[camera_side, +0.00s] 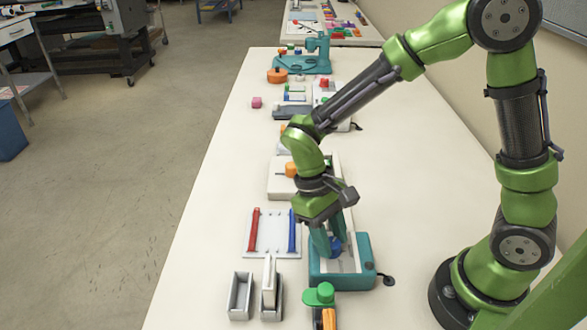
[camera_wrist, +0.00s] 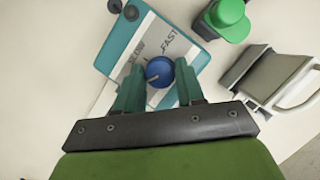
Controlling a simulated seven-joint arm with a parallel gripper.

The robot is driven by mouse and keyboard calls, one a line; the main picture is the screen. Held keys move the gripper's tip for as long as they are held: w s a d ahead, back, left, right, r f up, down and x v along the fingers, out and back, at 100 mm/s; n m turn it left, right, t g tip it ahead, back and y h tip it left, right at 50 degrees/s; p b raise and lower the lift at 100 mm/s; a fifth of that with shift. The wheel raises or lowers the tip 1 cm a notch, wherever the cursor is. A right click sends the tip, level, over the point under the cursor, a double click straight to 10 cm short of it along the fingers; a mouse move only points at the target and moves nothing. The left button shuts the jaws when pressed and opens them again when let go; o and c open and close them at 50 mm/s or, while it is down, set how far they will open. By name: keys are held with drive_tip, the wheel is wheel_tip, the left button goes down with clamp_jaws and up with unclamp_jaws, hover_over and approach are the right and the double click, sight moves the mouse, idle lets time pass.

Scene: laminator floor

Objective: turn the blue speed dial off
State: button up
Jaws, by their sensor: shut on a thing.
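The blue speed dial (camera_wrist: 160,71) sits on the pale face plate of a teal box (camera_side: 374,262). The plate reads "FAST" on the right and what looks like "SLOW" on the left; no "off" mark is readable. My gripper (camera_wrist: 159,84) points down at the box, its teal fingers on either side of the dial and shut on it. In the side view the dial (camera_side: 336,243) is partly hidden by the fingers (camera_side: 329,240).
A green-topped object (camera_side: 320,294) stands just in front of the box. Grey holders (camera_side: 241,296) stand at the front left. A white plate with a red bar (camera_side: 254,230) and a blue bar (camera_side: 293,231) lies left of the box. The right side of the table is mostly clear.

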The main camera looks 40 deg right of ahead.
drive_tip(key=o, duration=1)
drive_tip(key=v, duration=1.7)
drive_tip(key=s+d+m+t, duration=0.1)
drive_tip(key=s+d+t, duration=0.2)
drive_tip(key=t, duration=0.1)
drive_tip(key=s+d+r+m+t+y, duration=0.1)
drive_tip(key=s+d+t, duration=0.2)
drive_tip(key=t, duration=0.1)
drive_tip(key=s+d+r+m+t+y, duration=0.1)
drive_tip(key=s+d+m+t, duration=0.1)
drive_tip(key=s+d+t, duration=0.1)
drive_tip(key=shift+d+t, duration=0.4)
